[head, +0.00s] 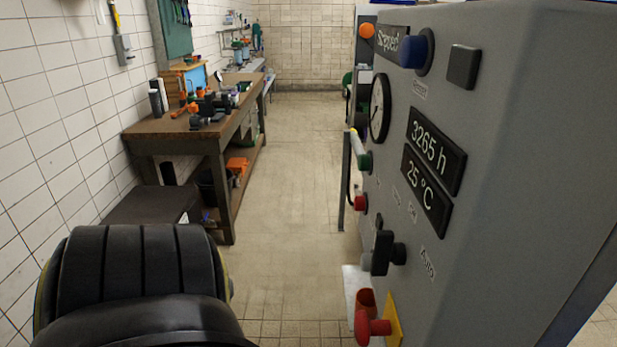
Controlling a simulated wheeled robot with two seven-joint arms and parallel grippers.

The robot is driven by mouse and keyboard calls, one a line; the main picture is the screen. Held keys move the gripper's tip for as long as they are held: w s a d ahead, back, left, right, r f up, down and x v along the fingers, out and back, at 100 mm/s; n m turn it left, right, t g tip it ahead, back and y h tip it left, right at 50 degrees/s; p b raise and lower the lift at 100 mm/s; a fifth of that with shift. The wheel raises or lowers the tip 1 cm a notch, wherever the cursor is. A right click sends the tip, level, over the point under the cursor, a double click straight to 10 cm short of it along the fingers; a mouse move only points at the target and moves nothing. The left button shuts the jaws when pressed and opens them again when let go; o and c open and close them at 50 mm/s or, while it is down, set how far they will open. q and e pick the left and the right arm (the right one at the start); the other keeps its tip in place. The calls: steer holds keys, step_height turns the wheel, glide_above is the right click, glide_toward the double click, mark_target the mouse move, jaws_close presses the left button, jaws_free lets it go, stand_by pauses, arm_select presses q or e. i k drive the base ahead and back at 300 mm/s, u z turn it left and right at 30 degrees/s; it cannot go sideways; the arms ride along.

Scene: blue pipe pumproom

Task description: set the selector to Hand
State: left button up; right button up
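The grey control cabinet (520,150) fills the right side of the head view, its front seen at a steep angle. The selector (381,252) is a black knob with an upright-looking handle low on that front. A label reading Auto (427,262) is to its right. Small labels above it are too slanted to read surely, and I cannot make out one reading Hand. I cannot tell surely which position the handle points to. Neither of my grippers is in view.
A red mushroom button (372,326) on a yellow plate is below the selector. A blue knob (416,50), a round gauge (379,108) and displays (436,150) are higher up. A cluttered wooden workbench (190,135) stands at the left wall. The floor (300,180) between is clear.

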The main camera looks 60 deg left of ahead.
mark_target(386, 252)
steer(key=z, duration=1.1)
steer(key=k, duration=1.8)
steer(key=u, duration=1.9)
steer(key=i, duration=0.5)
steer(key=z, duration=0.05)
